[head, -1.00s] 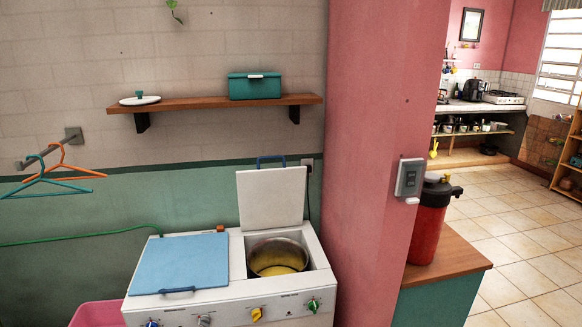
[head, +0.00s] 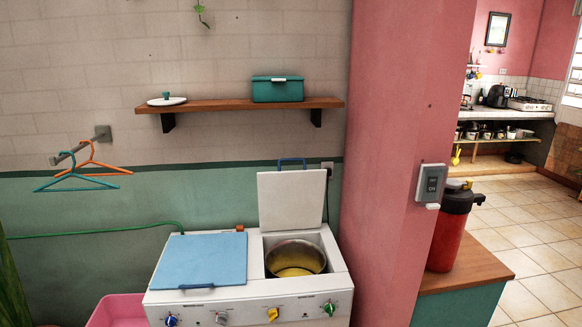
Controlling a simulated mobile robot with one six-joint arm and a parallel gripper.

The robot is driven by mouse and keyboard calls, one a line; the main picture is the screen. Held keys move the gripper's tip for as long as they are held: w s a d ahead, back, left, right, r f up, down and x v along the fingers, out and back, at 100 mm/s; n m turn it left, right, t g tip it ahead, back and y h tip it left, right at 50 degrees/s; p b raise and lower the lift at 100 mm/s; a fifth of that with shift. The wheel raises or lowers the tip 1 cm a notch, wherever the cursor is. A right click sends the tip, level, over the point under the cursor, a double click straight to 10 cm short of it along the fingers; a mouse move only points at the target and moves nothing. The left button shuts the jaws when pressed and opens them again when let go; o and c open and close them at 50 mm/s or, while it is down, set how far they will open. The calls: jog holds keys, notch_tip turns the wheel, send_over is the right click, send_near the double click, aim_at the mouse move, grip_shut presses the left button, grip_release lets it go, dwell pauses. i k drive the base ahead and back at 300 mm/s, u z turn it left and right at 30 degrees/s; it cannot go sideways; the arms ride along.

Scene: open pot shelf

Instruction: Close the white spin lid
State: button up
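The white spin lid (head: 291,199) stands upright and open at the back of the right compartment of the white washing machine (head: 250,296). A blue handle (head: 292,162) shows at its top edge. Below it the round metal spin tub (head: 295,259) is uncovered, with a yellowish inside. The blue lid (head: 202,260) on the left compartment lies flat and closed. My gripper is not in view.
A pink pillar (head: 395,150) stands close to the machine's right side. Right of it a red container (head: 453,227) sits on a wooden-topped cabinet (head: 465,258). A wooden shelf (head: 225,105) and hangers (head: 85,180) are on the wall. A pink tub (head: 118,312) is at lower left.

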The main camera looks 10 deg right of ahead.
aim_at(289, 200)
jog(key=i, duration=0.9)
jog(key=z, duration=0.05)
jog(key=k, duration=0.5)
